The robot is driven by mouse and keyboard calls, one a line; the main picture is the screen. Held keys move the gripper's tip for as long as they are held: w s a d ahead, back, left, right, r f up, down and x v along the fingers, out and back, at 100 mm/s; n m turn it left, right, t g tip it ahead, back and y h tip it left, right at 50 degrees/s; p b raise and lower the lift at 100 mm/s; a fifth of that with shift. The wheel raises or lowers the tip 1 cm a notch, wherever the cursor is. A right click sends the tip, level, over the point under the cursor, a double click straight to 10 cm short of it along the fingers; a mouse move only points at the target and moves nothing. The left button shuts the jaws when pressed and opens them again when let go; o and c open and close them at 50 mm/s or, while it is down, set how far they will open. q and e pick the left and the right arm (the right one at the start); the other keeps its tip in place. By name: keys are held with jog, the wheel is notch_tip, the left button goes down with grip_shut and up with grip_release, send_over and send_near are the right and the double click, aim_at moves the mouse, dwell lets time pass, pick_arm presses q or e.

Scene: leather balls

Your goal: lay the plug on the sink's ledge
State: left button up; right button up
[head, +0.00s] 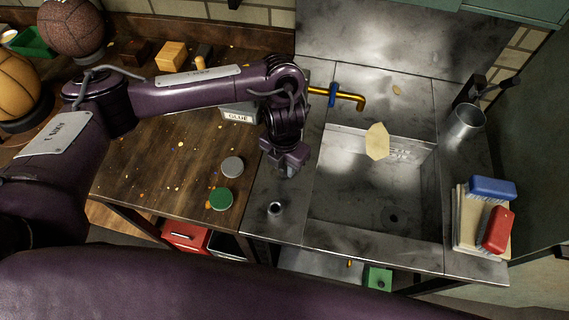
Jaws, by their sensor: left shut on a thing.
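My left gripper (287,167) is above the left ledge (265,226) of the steel sink (340,190), pointing down. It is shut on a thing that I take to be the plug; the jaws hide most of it. The drain hole (393,218) in the basin floor shows dark and uncovered. A small round metal piece with a dark centre (275,208) is on the left ledge, below the gripper in the picture; I cannot tell what it is. My right gripper is not in view.
A brass tap (348,98) is at the back. A pale scrap (377,141) shows at the basin's back edge. Blue (492,188) and red (497,230) brushes and a metal cup (466,123) are on the right. Grey (232,166) and green (221,198) round tins stand on the wooden bench.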

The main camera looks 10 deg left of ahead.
aim_at(284, 167)
pick_arm(q)
jog(key=shift+f, duration=0.25)
jog(key=o, duration=0.9)
jog(key=shift+r, duration=0.1)
jog(key=shift+r, duration=0.45)
notch_tip(284, 167, up, 12)
jog(key=shift+f, duration=0.25)
